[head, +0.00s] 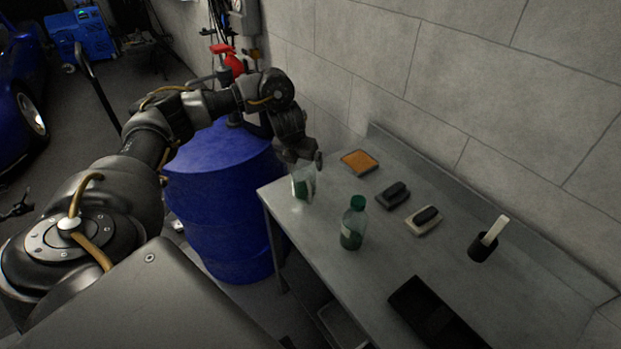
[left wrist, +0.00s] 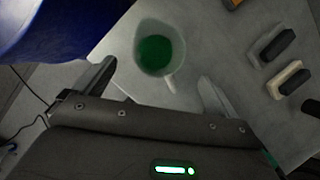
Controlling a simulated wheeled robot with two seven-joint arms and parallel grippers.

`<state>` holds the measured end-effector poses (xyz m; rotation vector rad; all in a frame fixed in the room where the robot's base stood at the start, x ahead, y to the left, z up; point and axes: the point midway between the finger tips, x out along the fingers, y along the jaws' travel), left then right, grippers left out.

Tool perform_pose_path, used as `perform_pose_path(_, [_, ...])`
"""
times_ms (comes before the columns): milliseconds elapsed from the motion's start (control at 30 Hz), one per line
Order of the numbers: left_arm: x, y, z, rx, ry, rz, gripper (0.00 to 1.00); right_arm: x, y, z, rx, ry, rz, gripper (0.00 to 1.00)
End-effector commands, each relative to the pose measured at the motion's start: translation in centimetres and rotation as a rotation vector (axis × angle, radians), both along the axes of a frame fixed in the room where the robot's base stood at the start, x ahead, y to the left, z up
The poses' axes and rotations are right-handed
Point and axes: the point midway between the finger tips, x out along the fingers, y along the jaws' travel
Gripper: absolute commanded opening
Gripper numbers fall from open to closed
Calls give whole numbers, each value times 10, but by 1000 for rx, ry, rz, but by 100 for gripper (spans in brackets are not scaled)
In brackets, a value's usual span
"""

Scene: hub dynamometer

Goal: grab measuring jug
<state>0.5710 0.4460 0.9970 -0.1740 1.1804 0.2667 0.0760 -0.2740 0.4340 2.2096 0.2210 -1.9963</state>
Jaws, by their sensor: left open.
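The measuring jug (head: 304,184) is a small clear jug with green in it, standing at the far left corner of the grey workbench (head: 322,228). In the left wrist view the jug (left wrist: 158,50) is seen from above, with its handle toward the lower right. My left gripper (head: 305,166) is just above the jug in the head view. In the left wrist view its open fingers (left wrist: 157,85) stand to either side, below the jug in the picture, with nothing between them. My right gripper is not in view.
A green-capped bottle (head: 353,224) stands close to the jug. An orange sponge-like block (head: 360,162), two brushes (head: 393,195), a dark cup (head: 483,246) and a black tray (head: 437,314) are on the bench. A blue drum (head: 222,200) stands left of it; a wall is behind.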

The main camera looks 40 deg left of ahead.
Motion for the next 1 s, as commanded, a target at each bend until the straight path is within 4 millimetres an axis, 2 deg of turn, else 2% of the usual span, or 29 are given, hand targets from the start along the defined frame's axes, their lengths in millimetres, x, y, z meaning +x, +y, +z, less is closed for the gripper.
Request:
perform_pose_path(133, [-2,1,-12,-1,-3,2,96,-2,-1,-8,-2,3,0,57])
perform_pose_path(300, [7,4,-38,-3,-5,4,96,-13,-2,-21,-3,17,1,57])
perform_pose_path(433, [13,6,-48,-2,-7,2,96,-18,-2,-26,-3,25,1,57])
perform_pose_path(667, [16,7,-52,-1,-7,1,96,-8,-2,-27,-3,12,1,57])
perform_pose_path(800, [21,8,-70,-4,-3,4,96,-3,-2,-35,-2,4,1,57])
perform_pose_path(867, [25,11,-73,-2,-3,4,96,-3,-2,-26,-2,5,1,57])
perform_pose_path(1000, [33,13,-90,-2,-6,3,96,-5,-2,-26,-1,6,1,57])
